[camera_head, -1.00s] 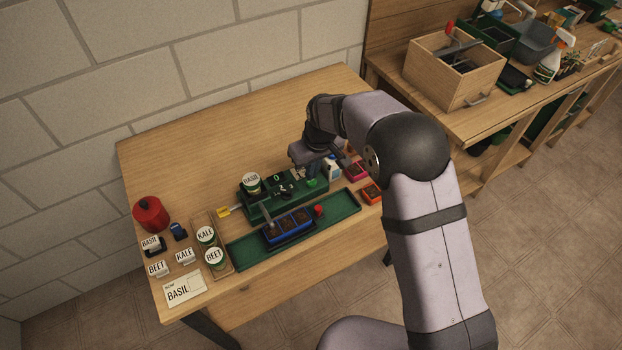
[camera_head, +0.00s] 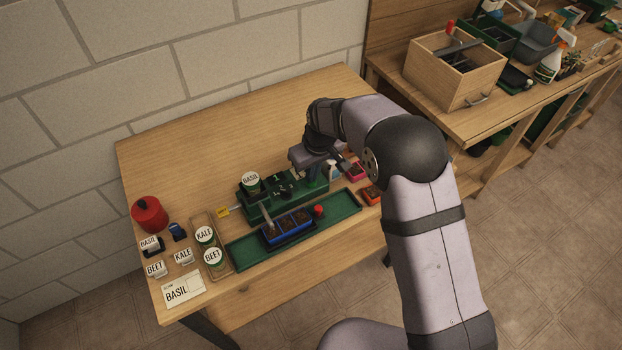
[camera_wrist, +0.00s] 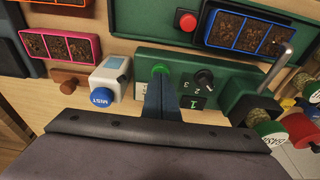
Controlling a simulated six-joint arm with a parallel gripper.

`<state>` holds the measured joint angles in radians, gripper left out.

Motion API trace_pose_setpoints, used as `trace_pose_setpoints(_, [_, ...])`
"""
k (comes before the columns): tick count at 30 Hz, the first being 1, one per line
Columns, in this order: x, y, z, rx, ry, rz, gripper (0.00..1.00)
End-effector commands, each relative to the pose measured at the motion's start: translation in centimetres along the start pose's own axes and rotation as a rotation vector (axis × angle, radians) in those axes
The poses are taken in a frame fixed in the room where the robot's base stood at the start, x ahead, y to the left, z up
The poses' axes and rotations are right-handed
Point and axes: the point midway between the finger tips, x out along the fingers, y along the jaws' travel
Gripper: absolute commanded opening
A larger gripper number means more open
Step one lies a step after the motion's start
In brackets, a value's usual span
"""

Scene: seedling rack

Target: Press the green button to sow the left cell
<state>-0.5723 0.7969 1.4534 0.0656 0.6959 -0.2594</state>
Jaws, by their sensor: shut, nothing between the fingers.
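The green button (camera_wrist: 160,69) sits at one end of the dark green sowing machine (camera_wrist: 220,65) in the wrist view. My gripper (camera_wrist: 160,84) is shut and empty, its fingertips right at the button. I cannot tell whether they touch or press it. In the head view my gripper (camera_head: 318,178) is over the machine's right end and hides the button. A BASIL can (camera_head: 250,181) stands on the machine (camera_head: 258,206). The blue tray with three soil-filled cells (camera_head: 288,226) lies on the green track (camera_head: 340,208) in front; the tray also shows in the wrist view (camera_wrist: 250,33).
Beside the button stand a white MIST dispenser with a blue top (camera_wrist: 101,96) and a dial (camera_wrist: 203,79). A red button (camera_head: 318,210) is by the tray. KALE (camera_head: 205,236) and BEET (camera_head: 213,257) cans stand left. A BASIL card (camera_head: 184,289) lies at the front left.

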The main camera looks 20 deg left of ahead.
Motion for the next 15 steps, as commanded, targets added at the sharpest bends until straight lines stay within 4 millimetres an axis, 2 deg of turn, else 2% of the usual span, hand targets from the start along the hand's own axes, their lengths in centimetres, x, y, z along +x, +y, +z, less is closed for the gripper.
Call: trace_pose_setpoints(15, [-3.2, 0.0, -0.6, 0.0, 0.0, 0.0, 0.0])
